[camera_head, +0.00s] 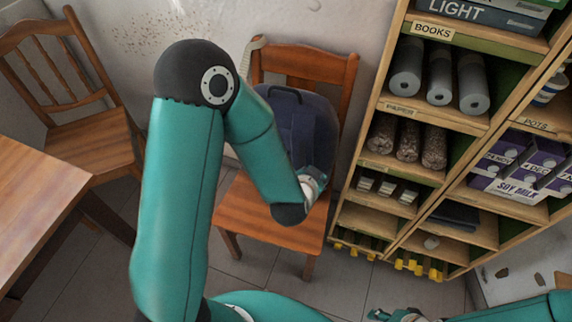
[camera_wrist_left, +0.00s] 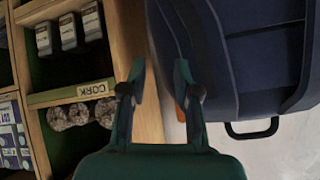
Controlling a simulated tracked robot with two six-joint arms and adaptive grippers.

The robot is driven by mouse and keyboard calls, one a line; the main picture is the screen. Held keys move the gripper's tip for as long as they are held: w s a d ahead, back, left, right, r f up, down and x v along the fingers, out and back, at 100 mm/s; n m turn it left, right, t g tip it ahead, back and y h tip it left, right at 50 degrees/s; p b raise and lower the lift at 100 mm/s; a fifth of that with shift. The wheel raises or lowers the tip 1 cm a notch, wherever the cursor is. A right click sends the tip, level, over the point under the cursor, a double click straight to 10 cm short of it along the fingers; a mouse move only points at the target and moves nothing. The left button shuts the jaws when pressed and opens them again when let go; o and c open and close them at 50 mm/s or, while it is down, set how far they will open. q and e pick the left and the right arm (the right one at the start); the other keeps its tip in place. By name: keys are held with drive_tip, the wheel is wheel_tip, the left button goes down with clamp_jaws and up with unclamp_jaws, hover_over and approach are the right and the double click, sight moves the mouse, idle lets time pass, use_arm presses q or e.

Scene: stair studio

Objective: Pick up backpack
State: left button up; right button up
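The dark blue backpack (camera_head: 300,120) stands upright on the seat of a wooden chair (camera_head: 262,215), leaning on its backrest. Its top handle (camera_head: 284,91) points up. My left arm crosses in front of it, hiding part of it. My left gripper (camera_head: 318,182) is at the backpack's lower right side, mostly hidden by the wrist. In the left wrist view the gripper (camera_wrist_left: 162,88) is open, with nothing held between its fingers. The backpack (camera_wrist_left: 245,70) fills the right side there, beside and beyond the right finger; contact cannot be told. My right gripper (camera_head: 398,315) is cut by the bottom edge.
A shelf unit (camera_head: 398,103) with labelled compartments stands close to the right of the chair. Another wooden chair (camera_head: 90,150) and a table (camera_head: 35,195) are at the left. A wall is behind. Tiled floor (camera_head: 340,285) lies open in front of the shelf.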

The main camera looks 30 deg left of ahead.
use_arm(q)
drive_tip(key=a+r+t+y+b, duration=0.3)
drive_tip(key=a+r+y+b, duration=0.15)
drive_tip(key=r, duration=0.35)
drive_tip(key=y+b, duration=0.1)
drive_tip(key=y, duration=0.4)
approach(272, 88)
drive_tip(key=x, duration=0.2)
drive_tip(key=f+x, duration=0.1)
drive_tip(key=x, duration=0.2)
drive_tip(key=shift+s+a, duration=0.1)
drive_tip(key=shift+s, duration=0.1)
drive_tip(key=shift+d+x, duration=0.2)
drive_tip(key=shift+x, duration=2.85)
drive_tip(key=shift+w, duration=0.15)
clamp_jaws()
use_arm(e)
wheel_tip(272, 88, down, 8)
drive_tip(key=shift+r, duration=0.1)
use_arm(q)
drive_tip(key=shift+r, duration=0.2)
